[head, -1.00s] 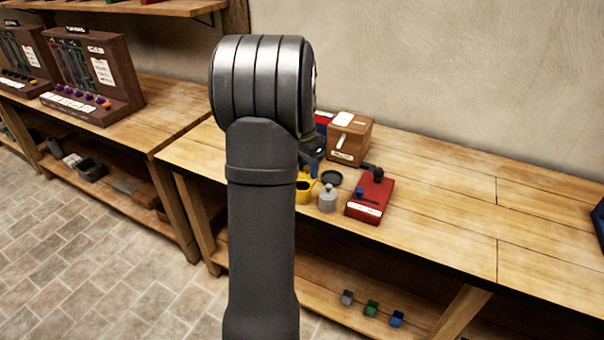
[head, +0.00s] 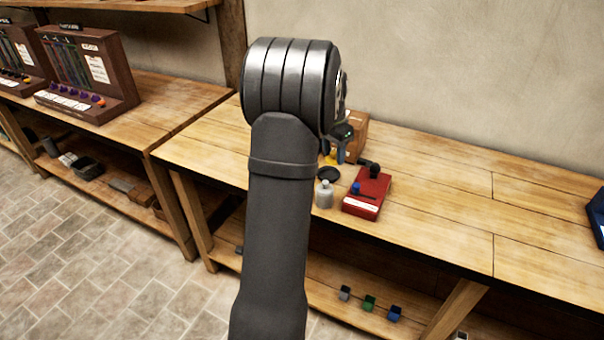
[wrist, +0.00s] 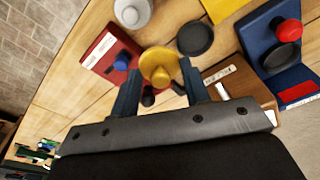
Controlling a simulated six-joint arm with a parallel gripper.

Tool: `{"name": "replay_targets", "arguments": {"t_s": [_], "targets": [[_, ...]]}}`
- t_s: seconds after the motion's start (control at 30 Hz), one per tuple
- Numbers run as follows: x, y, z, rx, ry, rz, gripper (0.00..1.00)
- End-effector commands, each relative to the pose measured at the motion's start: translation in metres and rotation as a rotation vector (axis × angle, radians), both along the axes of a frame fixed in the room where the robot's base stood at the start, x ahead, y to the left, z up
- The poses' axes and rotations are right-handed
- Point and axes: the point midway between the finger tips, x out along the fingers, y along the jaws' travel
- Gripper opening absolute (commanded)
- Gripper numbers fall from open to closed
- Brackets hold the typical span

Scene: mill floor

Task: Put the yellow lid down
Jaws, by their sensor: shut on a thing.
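The yellow lid (wrist: 158,65), a round disc with a knob, is between the fingers of my gripper (wrist: 158,88) in the wrist view. My gripper is shut on it. In the head view my gripper (head: 341,142) is partly hidden by my arm, and a small yellow patch (head: 329,159) shows below it. In the wrist view the lid appears over the area between the red box (wrist: 108,58) and a black round disc (wrist: 195,39). I cannot tell its height above the bench.
A grey jar (head: 324,194) stands left of the red box (head: 368,193), which has blue and black knobs. A wooden box (head: 357,137) is behind. A blue box (wrist: 275,35) with a red knob and a yellow piece (wrist: 224,8) show too.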

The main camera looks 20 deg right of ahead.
Motion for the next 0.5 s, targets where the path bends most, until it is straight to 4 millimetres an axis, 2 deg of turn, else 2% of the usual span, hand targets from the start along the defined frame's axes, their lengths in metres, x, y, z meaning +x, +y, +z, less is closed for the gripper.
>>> {"name": "replay_targets", "arguments": {"t_s": [0.23,0.5], "targets": [[0.024,-0.002,-0.017,0.000,0.000,-0.015,0.20],[0.070,0.032,-0.051,0.000,0.002,-0.011,0.20]]}}
